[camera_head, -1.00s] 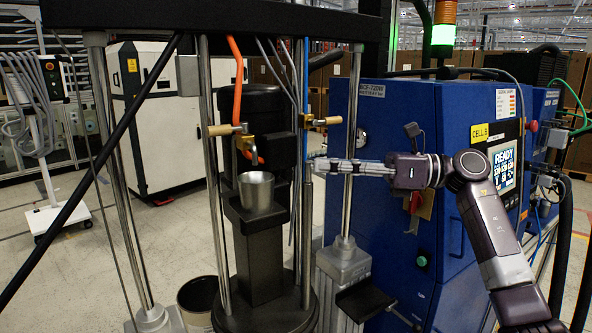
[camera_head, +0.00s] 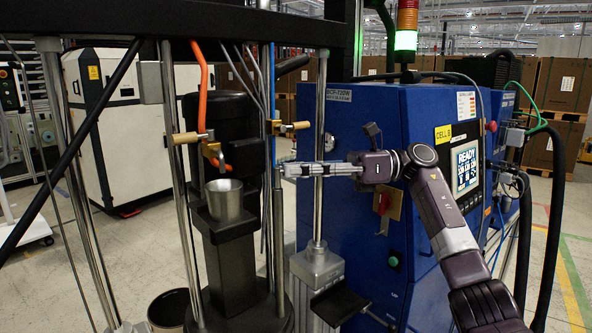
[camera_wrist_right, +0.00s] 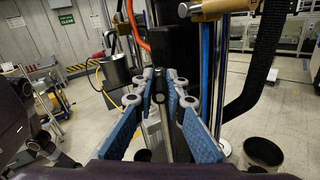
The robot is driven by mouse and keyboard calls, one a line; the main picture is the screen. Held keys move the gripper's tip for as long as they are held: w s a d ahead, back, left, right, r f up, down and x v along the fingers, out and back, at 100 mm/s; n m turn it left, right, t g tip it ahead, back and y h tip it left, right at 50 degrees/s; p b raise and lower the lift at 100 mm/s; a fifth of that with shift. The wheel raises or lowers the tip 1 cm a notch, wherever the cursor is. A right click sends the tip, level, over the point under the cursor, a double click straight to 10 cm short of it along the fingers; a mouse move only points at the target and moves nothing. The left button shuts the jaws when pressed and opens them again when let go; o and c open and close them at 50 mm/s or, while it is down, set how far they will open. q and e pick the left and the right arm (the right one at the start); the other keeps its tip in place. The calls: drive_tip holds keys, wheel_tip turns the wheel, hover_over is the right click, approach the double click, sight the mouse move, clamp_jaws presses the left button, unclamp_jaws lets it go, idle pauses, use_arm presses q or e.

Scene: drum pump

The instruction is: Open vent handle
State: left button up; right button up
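Two valves with tan handles sit on the pump frame. The left handle (camera_head: 186,137) and the right handle (camera_head: 296,126) both point outward, roughly level. I cannot tell which is the vent handle. My right gripper (camera_head: 284,169) is below the right handle, pointing left and apart from it. A tan handle (camera_wrist_right: 212,9) also shows at the top of the right wrist view, beyond the fingers. My left gripper is not in view.
A metal cup (camera_head: 224,201) stands on the black pump pedestal (camera_head: 232,265). Steel posts (camera_head: 325,200), orange and blue hoses and a blue cabinet (camera_head: 345,115) crowd the gripper. An open black bucket (camera_head: 168,310) stands on the floor at lower left.

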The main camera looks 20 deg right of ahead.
drive_tip(key=o, duration=0.4)
drive_tip(key=v, duration=1.2)
